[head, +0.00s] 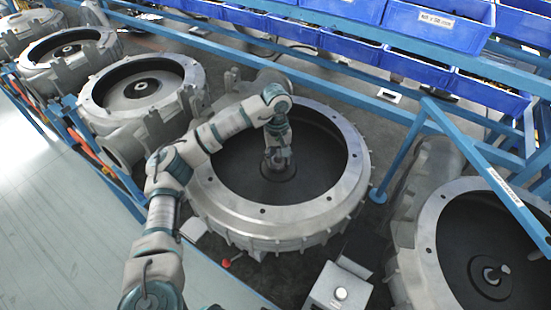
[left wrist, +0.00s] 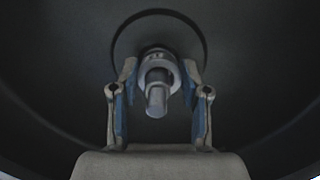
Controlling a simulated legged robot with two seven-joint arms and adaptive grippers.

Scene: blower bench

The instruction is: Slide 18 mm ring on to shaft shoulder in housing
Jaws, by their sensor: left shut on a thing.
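The large round grey housing (head: 348,195) stands in the middle of the head view, open at the top with a dark inside. My left arm reaches over its rim, and my left gripper (head: 279,160) points down at the hub in its centre. In the left wrist view the steel shaft (left wrist: 157,100) points towards the camera. A light metal ring (left wrist: 159,66) appears around it, between the fingertips of my left gripper (left wrist: 159,74), which are shut on it. Whether the ring touches the shoulder is hidden. My right gripper is not in view.
Other housings stand at the left (head: 142,85) and lower right (head: 440,235). Blue bins (head: 435,22) line a blue rack at the back. The housing wall surrounds my left gripper.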

